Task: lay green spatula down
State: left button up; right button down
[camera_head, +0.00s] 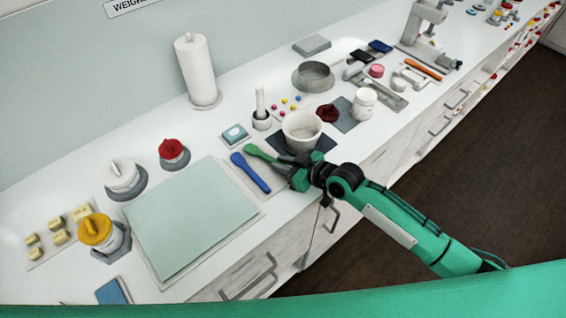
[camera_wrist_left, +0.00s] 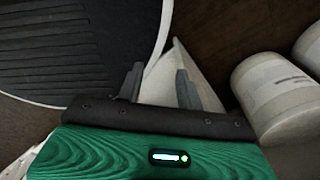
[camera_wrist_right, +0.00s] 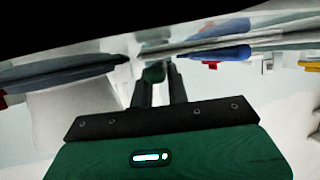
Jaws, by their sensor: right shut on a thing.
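The green spatula (camera_head: 260,153) shows in the head view just left of my right gripper (camera_head: 294,173), its green end pointing left toward the blue spatula. My right gripper is shut on it, low near the counter's front edge. In the right wrist view, a green part of the spatula (camera_wrist_right: 154,73) shows between the fingertips (camera_wrist_right: 158,78); its far end is hard to make out. I cannot tell whether the spatula touches the counter. The blue spatula (camera_head: 250,172) lies on a pale rest beside it. My left gripper (camera_wrist_left: 160,85) shows only in its wrist view, open and empty.
A white bowl (camera_head: 301,131) on a dark mat stands just behind my right gripper. A pale green mat (camera_head: 185,215) lies to the left. White containers (camera_wrist_left: 280,85) are near my left gripper.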

jog(key=shift+f, duration=0.1)
jog(key=c, duration=1.3)
grip_release()
jog(key=b+v, duration=0.3)
jog(key=v, duration=0.9)
jog(key=shift+v, duration=0.85)
